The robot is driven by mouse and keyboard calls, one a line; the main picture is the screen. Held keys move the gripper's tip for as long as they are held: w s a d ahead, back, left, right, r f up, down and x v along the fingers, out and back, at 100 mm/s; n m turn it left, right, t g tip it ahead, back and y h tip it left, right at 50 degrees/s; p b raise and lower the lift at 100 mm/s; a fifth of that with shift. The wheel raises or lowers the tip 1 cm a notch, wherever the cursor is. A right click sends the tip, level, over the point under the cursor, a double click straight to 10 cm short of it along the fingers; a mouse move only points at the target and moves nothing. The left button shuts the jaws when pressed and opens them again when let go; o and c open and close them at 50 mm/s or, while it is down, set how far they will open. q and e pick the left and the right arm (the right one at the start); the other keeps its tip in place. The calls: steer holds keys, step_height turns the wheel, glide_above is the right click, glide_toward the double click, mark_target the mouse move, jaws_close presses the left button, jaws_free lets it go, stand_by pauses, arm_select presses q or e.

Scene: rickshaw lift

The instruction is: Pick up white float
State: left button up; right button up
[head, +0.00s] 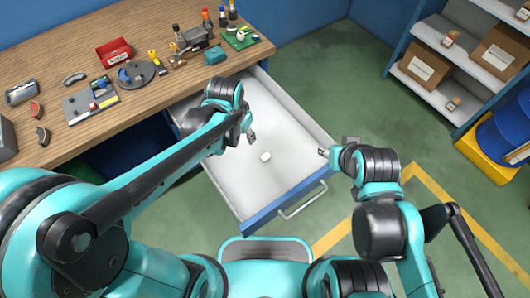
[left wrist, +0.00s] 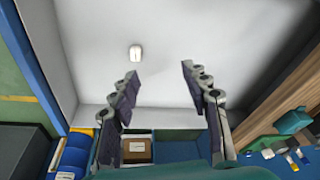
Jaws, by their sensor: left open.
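The white float (head: 265,157) is a small pale block lying on the white floor of the open drawer (head: 240,185). In the left wrist view the float (left wrist: 136,52) shows beyond the fingertips, nearer the left finger, and nothing touches it. My left gripper (head: 250,134) is over the drawer, just up and left of the float in the head view. Its two fingers are spread and empty in the left wrist view (left wrist: 157,75). My right gripper (head: 325,152) is by the drawer's right side, apart from the float; its opening is too small to judge.
The wooden workbench (head: 150,113) holds a red box (head: 114,53), tools and boards. The drawer has raised walls and a blue front with a handle (head: 303,200). Shelves with cardboard boxes (head: 425,65) and a blue barrel (head: 507,128) stand at right. Green floor lies between.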

mark_target(266, 156)
arm_select(q)
steer(key=d+f+m+g, duration=0.1)
steer(key=d+f, duration=0.1)
steer(key=f, duration=0.2)
steer(key=w+d+f+m, duration=0.1)
steer(key=d+f, duration=0.2)
steer(key=w+d+f+m+g, duration=0.1)
steer(key=d+f, duration=0.1)
steer(key=f, duration=0.2)
steer(key=shift+w+d+f+m+g+y+p, duration=0.1)
steer(key=shift+d+f+m+g+y+p, duration=0.05)
steer(key=shift+f+m+g+y+p, duration=0.2)
step_height(266, 156, down, 6)
steer(key=b, duration=0.3)
steer(key=shift+r, duration=0.3)
steer(key=c, duration=1)
